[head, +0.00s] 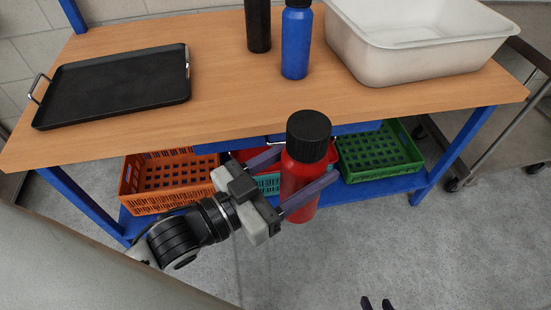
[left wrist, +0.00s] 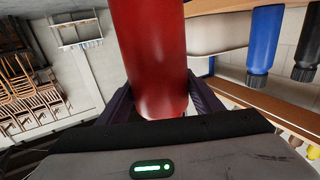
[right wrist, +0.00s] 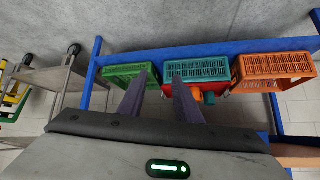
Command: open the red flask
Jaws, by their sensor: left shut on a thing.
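The red flask (head: 304,180) has a black cap (head: 308,135) on top and is held upright in front of the table, tilted slightly in the head view. My left gripper (head: 308,164) comes in from the left and is shut on the flask's body, one finger on each side, below the cap. The left wrist view shows the red body (left wrist: 150,55) between the fingers; the cap is out of that view. My right gripper (head: 376,303) shows only as two dark fingertips at the bottom edge of the head view. In the right wrist view its fingers (right wrist: 160,82) are apart and empty.
The wooden table (head: 225,95) bears a black tray (head: 115,88), a blue flask (head: 296,45), a dark flask (head: 258,25) and a white tub (head: 420,65). Orange (head: 165,175) and green (head: 385,150) crates stand on the blue lower shelf. The floor right of the held flask is clear.

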